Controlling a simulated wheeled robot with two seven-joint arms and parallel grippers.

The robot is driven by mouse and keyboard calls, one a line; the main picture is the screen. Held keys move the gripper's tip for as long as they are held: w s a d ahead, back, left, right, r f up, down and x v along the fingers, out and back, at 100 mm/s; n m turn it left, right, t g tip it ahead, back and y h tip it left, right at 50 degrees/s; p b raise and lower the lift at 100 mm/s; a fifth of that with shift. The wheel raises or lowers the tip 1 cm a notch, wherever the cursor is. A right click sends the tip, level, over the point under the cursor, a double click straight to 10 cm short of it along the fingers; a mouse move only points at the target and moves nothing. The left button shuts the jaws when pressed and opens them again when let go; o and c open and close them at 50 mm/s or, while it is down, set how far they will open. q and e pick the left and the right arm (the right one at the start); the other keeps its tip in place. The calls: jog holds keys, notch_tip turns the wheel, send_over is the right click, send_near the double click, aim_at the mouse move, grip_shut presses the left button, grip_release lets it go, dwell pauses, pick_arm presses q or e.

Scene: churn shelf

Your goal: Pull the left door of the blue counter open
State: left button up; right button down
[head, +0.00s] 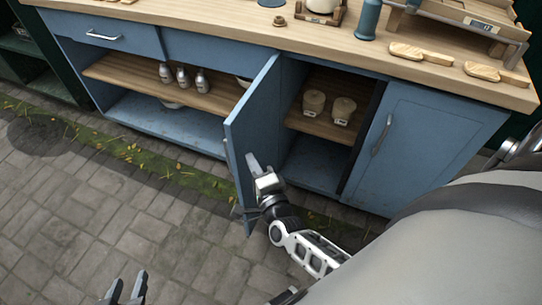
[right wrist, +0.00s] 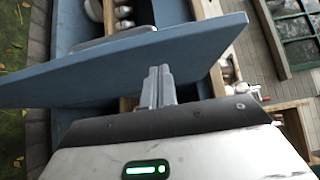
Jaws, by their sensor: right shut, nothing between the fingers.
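The left door (head: 247,135) of the blue counter (head: 290,160) stands wide open, swung out toward me, with the compartment behind it exposed. My right gripper (head: 253,163) is shut and empty, at the inner face of the door. In the right wrist view the closed fingertips (right wrist: 160,75) lie close by the blue door panel (right wrist: 130,68); I cannot tell whether they touch. The door's handle (right wrist: 112,40) shows on its far side in that view. My left gripper (head: 127,288) is low at the bottom left, its fingers apart and empty, away from the counter.
The right door (head: 415,140) is closed. Two jars (head: 314,102) stand on the shelf in the opened compartment. Several bottles (head: 183,78) stand on the open shelf at left. Wooden boards (head: 420,53) lie on the counter top. The paved floor (head: 150,230) in front is clear.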

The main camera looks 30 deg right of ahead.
jog(key=shift+w+a, duration=0.35)
jog(key=shift+a, duration=0.2)
pick_arm(q)
jog(key=shift+d+r, duration=0.1)
jog(key=shift+d, duration=0.25)
jog(key=shift+s, duration=0.1)
jog(key=shift+w, duration=0.2)
pick_arm(e)
jog(key=shift+d, duration=0.1)
